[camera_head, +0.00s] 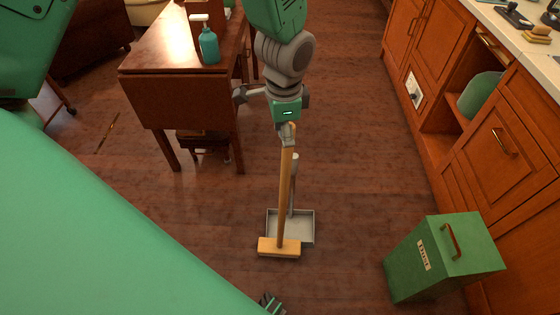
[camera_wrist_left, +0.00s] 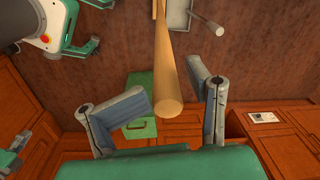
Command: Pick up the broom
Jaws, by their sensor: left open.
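The broom (camera_head: 285,195) stands upright, with a long wooden handle and a pale yellow-orange head (camera_head: 279,248) on the floor. My left gripper (camera_head: 288,136) is at the top of the handle, palm down over it. In the left wrist view the handle's end (camera_wrist_left: 172,106) lies between the two spread fingers of my left gripper (camera_wrist_left: 172,103), with gaps on both sides. My right gripper (camera_head: 270,302) shows only as dark fingertips at the bottom edge of the head view, too little to tell its state.
A grey dustpan (camera_head: 304,230) with an upright handle stands right behind the broom head. A green bin (camera_head: 440,255) stands to the right by the wooden cabinets (camera_head: 490,150). A wooden table (camera_head: 165,60) with a teal bottle (camera_head: 209,47) is at the upper left. Floor between is clear.

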